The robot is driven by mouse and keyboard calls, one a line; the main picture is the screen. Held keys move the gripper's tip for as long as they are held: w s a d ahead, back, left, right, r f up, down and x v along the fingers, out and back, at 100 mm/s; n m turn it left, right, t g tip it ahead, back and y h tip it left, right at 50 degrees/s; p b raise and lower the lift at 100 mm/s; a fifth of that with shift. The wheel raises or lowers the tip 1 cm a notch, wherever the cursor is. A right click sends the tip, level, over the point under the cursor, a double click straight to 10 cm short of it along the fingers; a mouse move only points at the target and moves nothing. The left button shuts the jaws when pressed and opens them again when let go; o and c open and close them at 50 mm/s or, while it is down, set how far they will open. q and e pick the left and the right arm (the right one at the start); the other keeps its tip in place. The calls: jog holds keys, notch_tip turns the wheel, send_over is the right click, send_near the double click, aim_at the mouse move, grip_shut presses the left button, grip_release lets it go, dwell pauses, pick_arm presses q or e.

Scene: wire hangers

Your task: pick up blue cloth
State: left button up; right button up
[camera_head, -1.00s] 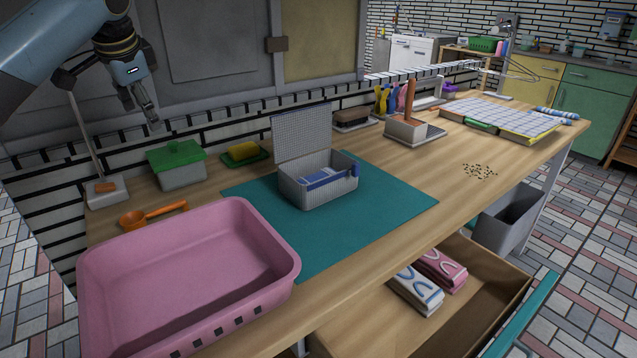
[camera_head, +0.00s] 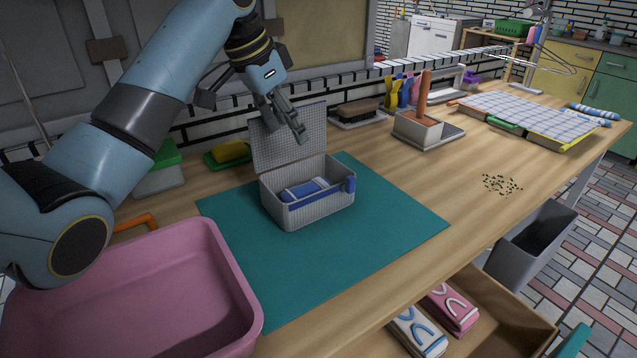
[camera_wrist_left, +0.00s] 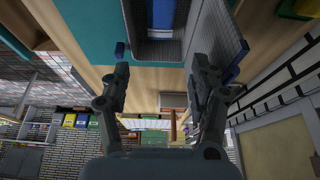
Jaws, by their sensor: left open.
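A folded blue cloth (camera_head: 303,190) with a pale band lies inside the grey lidded box (camera_head: 315,212), whose lid stands open at the back. The blue cloth also shows at the top of the left wrist view (camera_wrist_left: 163,12), partly cut off by the frame edge. My left gripper (camera_head: 287,132) is open and empty above the box, in front of its raised lid. In the left wrist view its two fingers (camera_wrist_left: 160,68) are spread apart, with the box beyond them. My right gripper is not in view.
The box stands on a teal mat (camera_head: 400,225). A pink basin (camera_head: 215,290) is at the front left. A brush (camera_head: 358,110) and a grey holder (camera_head: 418,130) stand behind. An open drawer (camera_head: 490,335) holds folded pink and blue-and-white items. The mat's right side is clear.

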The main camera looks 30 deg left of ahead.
pick_arm(q)
send_near(307, 189)
jog(key=b+x, duration=0.1)
jog(key=x, duration=0.2)
jog(key=shift+f, duration=0.2)
jog(key=shift+w+d+f, duration=0.2)
jog(key=shift+f, duration=0.35)
jog(key=b+x, duration=0.1)
jog(key=x, duration=0.3)
jog(key=shift+w+d+f, duration=0.1)
jog(key=shift+w+f, duration=0.05)
jog(key=shift+f, duration=0.25)
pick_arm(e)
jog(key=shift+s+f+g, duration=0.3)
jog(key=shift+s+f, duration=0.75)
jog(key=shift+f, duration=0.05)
pick_arm(q)
jog(key=c, duration=0.8)
